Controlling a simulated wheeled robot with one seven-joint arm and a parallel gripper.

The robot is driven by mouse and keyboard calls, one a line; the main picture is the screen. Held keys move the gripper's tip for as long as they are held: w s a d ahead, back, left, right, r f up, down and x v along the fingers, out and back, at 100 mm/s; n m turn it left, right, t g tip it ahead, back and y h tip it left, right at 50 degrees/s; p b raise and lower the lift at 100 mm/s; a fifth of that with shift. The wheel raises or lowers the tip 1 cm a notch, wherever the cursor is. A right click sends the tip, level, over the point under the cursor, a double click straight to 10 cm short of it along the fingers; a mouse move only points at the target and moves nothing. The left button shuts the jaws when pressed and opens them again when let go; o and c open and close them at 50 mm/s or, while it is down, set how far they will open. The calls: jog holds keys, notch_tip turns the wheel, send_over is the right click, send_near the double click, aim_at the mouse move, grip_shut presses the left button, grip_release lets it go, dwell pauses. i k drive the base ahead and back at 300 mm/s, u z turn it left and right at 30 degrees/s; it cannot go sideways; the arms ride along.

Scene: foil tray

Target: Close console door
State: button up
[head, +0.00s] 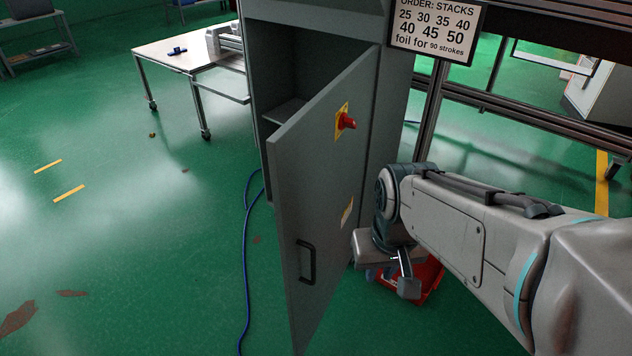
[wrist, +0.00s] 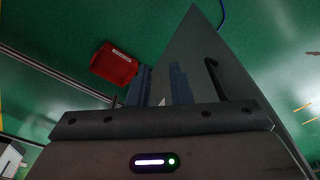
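The console door (head: 320,200) is a tall grey panel standing open from the grey cabinet (head: 300,45). Its outer face carries a red knob on a yellow plate (head: 345,122) and a black handle (head: 306,262) low near the free edge. My gripper (head: 389,280) is to the right of the door, on its outer side, and looks apart from it. In the wrist view, my gripper (wrist: 161,88) shows two dark fingers with a gap between them and no object clearly held. The door (wrist: 225,75) and its handle (wrist: 214,79) lie beyond and right of the fingers.
A red bin (head: 430,279) sits on the floor behind my gripper; it also shows in the wrist view (wrist: 114,66). A sign (head: 434,28) hangs on a metal frame right of the cabinet. A blue cable (head: 245,270) lies left of the door, where green floor is open.

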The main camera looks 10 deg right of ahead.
aim_at(317, 168)
jog(key=z, duration=2.45)
jog(key=k, duration=0.65)
jog(key=u, duration=2.7)
